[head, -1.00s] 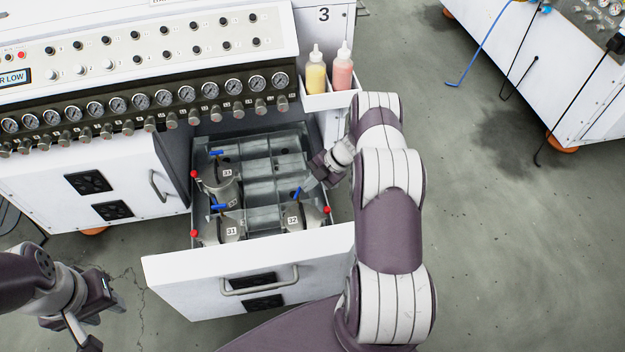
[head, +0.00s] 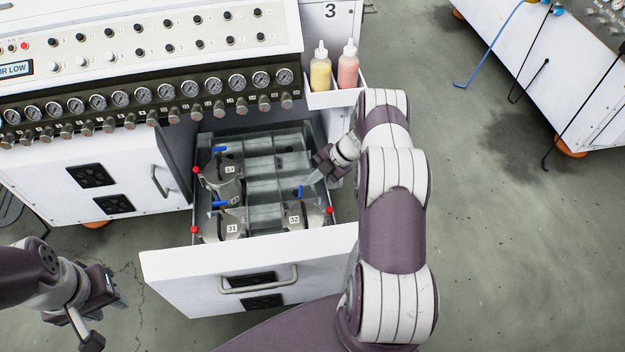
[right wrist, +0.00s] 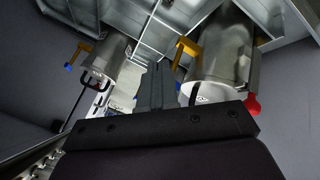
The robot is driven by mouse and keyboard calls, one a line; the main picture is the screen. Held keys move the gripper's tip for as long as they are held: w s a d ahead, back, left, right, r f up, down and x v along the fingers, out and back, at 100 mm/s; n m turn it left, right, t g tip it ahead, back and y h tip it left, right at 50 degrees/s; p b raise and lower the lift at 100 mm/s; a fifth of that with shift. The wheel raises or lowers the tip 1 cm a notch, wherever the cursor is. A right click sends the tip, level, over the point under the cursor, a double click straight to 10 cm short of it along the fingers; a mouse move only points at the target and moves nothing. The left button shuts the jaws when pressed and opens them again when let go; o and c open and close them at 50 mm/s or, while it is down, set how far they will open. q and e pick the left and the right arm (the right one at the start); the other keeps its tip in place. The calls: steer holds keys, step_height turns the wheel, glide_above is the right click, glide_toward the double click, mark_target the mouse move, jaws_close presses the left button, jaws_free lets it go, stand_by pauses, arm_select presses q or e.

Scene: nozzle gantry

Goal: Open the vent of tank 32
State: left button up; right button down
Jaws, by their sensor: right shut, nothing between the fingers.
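Tank 32 (head: 295,220) is a metal canister with a "32" label at the front right of the open drawer. It has a blue-tipped lever (head: 299,191) on top and a red knob (head: 329,211) at its right. My right gripper (head: 311,180) is shut and empty, just behind and above that lever; contact cannot be told. In the right wrist view, the shut fingers (right wrist: 155,88) point between two canisters, with the larger canister (right wrist: 222,58) and its red knob (right wrist: 252,105) close on the right. My left gripper (head: 107,312) is open and empty, left of the drawer.
Tanks 31 (head: 233,229) and 33 (head: 229,171) stand at the drawer's left, with blue-tipped levers and red knobs. The open drawer (head: 185,268) has metal dividers and empty compartments. A white bottle holder (head: 335,97) is close behind my right arm. Gauges line the cabinet above.

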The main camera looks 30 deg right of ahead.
steer(key=shift+r, duration=0.1)
steer(key=p+v, duration=0.4)
steer(key=v, duration=0.8)
steer(key=shift+d+r, duration=0.2)
steer(key=shift+d, duration=0.05)
steer(key=shift+s, duration=0.15)
